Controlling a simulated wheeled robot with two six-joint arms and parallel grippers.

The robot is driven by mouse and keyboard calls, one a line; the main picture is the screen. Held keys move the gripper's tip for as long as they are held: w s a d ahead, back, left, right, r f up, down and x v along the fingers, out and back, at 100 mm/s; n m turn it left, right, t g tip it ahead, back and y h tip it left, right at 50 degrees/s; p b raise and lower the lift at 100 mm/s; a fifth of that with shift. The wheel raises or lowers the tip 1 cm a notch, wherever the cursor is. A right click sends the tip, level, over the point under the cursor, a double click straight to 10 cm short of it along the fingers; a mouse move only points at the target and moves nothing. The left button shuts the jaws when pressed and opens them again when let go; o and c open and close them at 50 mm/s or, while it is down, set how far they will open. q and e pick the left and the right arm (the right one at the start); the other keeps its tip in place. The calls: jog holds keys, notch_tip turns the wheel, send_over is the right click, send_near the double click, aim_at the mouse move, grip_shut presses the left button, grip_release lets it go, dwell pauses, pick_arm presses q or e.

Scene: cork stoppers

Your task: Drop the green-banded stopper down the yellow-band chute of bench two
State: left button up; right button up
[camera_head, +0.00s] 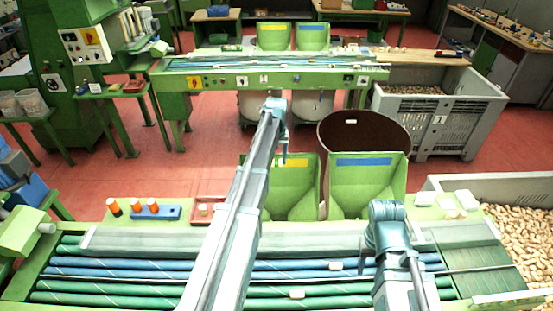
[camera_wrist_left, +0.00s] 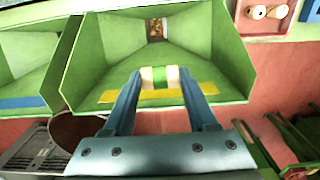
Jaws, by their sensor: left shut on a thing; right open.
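My left gripper (camera_head: 284,160) hangs over the near bench's chute with the yellow band (camera_head: 291,162). In the left wrist view, it is shut on a pale stopper with a green band (camera_wrist_left: 160,77), held crosswise between the fingertips. The stopper overlaps the chute's yellow band (camera_wrist_left: 160,98) in that view, in front of the green hopper mouth (camera_wrist_left: 195,50). Corks show through the opening at the hopper's bottom. My right gripper (camera_head: 384,250) is low over the near bench's rollers; its fingers are hard to make out.
A chute with a blue band (camera_head: 364,162) stands right of the yellow one. A brown round bin (camera_head: 350,125) is behind them. A red tray (camera_head: 203,203) and blue rack (camera_head: 155,213) lie left. Two corks (camera_head: 297,294) lie on the rollers. A cork crate (camera_head: 515,187) is at right.

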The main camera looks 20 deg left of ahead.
aim_at(277, 161)
pick_arm(q)
jog(key=o, duration=1.4)
jog(key=shift+c, duration=0.2)
notch_tip(277, 161, up, 8)
jog(key=p, duration=0.7)
jog(key=shift+f+p, duration=0.15)
jog(key=shift+p, duration=0.2)
jog(key=shift+f, duration=0.1)
